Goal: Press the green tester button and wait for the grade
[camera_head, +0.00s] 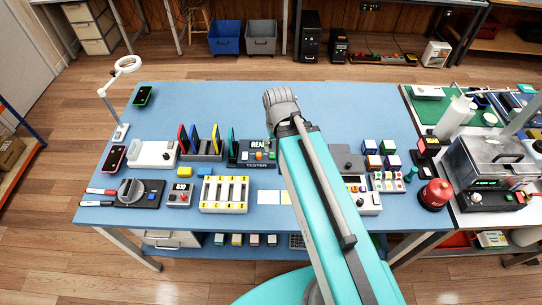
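The tester (257,164) is a dark box labelled TESTER at the middle of the blue table. Its lit display starts with "REA"; the rest is covered by my arm. A small orange-red button (259,155) shows on its front. I cannot make out a green button clearly. My arm reaches across the right side of the tester, and its grey wrist is just beyond it. My gripper (270,145) is low beside the display, mostly hidden by my arm. I cannot tell whether its fingers are open or touch anything.
A rack (203,154) with upright coloured phones stands left of the tester. A yellow-marked tray (223,207) sits in front. Coloured boxes (371,146) and a red dome button (436,193) are at right. The table's back is mostly clear.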

